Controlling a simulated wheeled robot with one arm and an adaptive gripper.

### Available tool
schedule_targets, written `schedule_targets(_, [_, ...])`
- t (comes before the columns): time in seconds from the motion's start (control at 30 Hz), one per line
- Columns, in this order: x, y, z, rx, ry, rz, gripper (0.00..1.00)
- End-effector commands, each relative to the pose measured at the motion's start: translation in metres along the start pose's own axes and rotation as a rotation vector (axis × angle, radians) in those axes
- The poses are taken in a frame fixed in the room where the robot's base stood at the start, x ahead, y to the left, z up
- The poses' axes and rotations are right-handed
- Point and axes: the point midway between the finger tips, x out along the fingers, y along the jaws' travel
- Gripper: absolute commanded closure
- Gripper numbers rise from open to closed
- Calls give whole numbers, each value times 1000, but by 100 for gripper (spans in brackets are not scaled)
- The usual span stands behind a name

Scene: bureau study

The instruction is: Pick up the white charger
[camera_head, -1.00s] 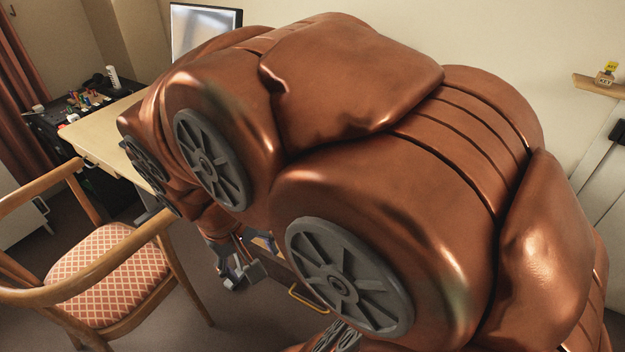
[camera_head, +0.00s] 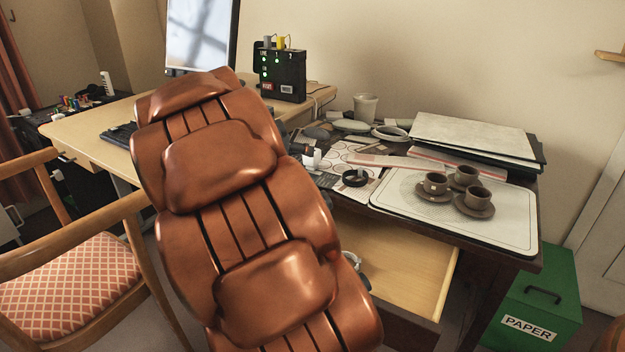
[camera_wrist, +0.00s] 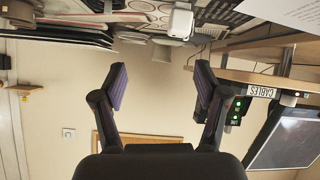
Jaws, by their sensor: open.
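A small white block, which looks like the white charger (camera_head: 312,157), sits on the cluttered left part of the dark desk (camera_head: 530,262), just right of my arm. It seems to show also in the wrist view as a white rounded block (camera_wrist: 180,21) at the top centre. My gripper (camera_wrist: 161,84) is open and empty in the wrist view, its two dark pads well apart. The white block lies beyond the fingertips, apart from them. The wrist view looks upside down. In the head view my brown arm hides the gripper.
An open drawer (camera_head: 405,268) juts from the desk's front. Brown cups (camera_head: 435,183) on saucers stand on a white tray (camera_head: 400,204). A pale cup (camera_head: 365,106), a folder stack (camera_head: 470,135) and a black box with green lights (camera_head: 279,72) stand behind. A wooden chair (camera_head: 75,270) is left.

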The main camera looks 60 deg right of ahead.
Motion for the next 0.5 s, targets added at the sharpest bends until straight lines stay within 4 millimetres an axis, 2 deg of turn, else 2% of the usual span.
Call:
schedule_targets(0.03, [24,-5,11,28,25,7,27])
schedule_targets(0.2, [62,-18,2,116,110,-5,27])
schedule_targets(0.3, [75,-23,-1,145,141,-10,27])
schedule_targets(0.5, [88,-26,-6,171,164,-18,27])
